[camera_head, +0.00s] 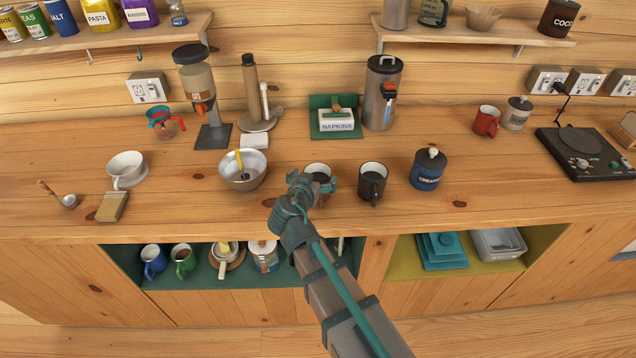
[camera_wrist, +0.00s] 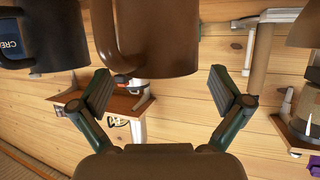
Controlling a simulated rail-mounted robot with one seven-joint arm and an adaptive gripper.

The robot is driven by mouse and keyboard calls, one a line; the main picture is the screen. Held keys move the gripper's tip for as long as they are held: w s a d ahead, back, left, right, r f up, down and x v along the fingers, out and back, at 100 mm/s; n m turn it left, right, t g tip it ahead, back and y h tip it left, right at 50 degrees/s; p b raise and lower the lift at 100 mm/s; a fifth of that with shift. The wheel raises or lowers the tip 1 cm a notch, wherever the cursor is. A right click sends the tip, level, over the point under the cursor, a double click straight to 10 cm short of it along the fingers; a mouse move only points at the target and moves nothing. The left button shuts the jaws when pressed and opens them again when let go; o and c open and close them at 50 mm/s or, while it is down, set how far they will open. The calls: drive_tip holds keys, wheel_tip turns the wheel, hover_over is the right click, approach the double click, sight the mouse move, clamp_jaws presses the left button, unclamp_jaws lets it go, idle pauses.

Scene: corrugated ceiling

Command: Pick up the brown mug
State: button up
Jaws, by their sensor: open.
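The brown mug (camera_head: 318,167) stands on the wooden counter, partly hidden behind my gripper (camera_head: 304,184) in the head view. In the wrist view, which appears upside down, the brown mug (camera_wrist: 165,45) fills the top middle, with its handle toward the left. My gripper (camera_wrist: 164,84) is open there, its two fingers apart on either side of the mug's line. The mug is just beyond the fingertips, and nothing is held. Whether a finger touches it I cannot tell.
A black mug (camera_head: 372,184) stands close on the right, with a blue creamer canister (camera_head: 428,170) beyond it. A metal bowl (camera_head: 231,178) with a utensil is on the left. Behind are a napkin holder (camera_head: 337,121) and a steel dispenser (camera_head: 376,100). Bare counter (camera_head: 480,185) lies farther right.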

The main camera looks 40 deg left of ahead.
drive_tip(key=x, duration=0.2)
drive_tip(key=shift+w+a+f+p, duration=0.1)
drive_tip(key=shift+w+p, duration=0.2)
drive_tip(key=shift+p, duration=0.1)
drive_tip(key=c, duration=1.7)
drive_tip(key=shift+r+b, duration=0.25)
drive_tip(key=shift+b, duration=0.05)
